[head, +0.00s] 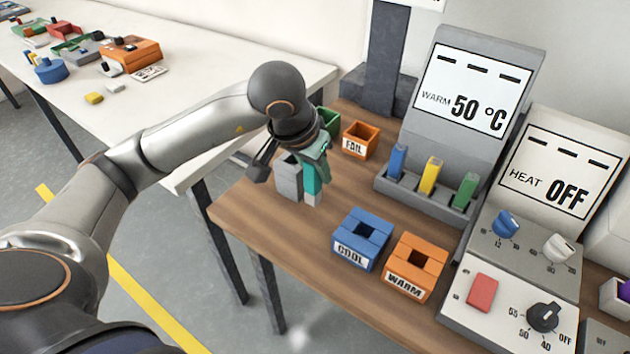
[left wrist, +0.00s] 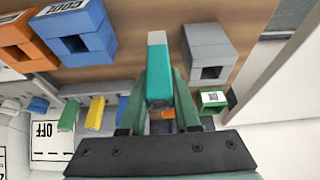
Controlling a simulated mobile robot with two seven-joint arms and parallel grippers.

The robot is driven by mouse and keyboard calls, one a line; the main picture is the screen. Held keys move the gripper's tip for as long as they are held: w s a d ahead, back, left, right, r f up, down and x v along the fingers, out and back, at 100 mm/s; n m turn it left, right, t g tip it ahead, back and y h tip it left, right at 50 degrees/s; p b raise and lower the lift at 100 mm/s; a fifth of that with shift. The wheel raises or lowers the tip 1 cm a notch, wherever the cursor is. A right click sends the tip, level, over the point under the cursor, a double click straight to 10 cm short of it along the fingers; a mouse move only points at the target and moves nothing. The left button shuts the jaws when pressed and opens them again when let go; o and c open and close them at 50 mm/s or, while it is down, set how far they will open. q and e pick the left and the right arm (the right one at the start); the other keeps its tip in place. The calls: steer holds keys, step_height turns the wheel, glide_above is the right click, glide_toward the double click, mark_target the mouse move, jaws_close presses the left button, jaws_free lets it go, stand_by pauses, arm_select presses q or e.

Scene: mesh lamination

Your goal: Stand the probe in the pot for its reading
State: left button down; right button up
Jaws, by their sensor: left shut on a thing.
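My left gripper (head: 314,152) is shut on the teal probe (head: 311,182), which has a pale grey tip and points downward. In the left wrist view the probe (left wrist: 158,75) sits between the two fingers. It is beside a grey block with a square opening (head: 288,178), also seen in the left wrist view (left wrist: 208,42); whether they touch is unclear. The blue COOL pot (head: 347,254) and the orange WARM pot (head: 402,284), each with a square opening on top, stand on the wooden bench to the right. My right gripper is not in view.
A grey rack (head: 425,196) holds blue, yellow and green pieces. An orange FAIL bin (head: 356,148) and a green bin (head: 328,120) stand behind my gripper. Displays read WARM 50 °C (head: 474,92) and HEAT OFF (head: 551,178). Bare wood lies between the probe and the pots.

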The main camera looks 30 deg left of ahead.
mark_target(315, 183)
arm_select(q)
steer(key=f, duration=0.3)
steer(key=shift+w+a+f, duration=0.25)
steer(key=shift+f, duration=0.15)
steer(key=shift+f, duration=0.15)
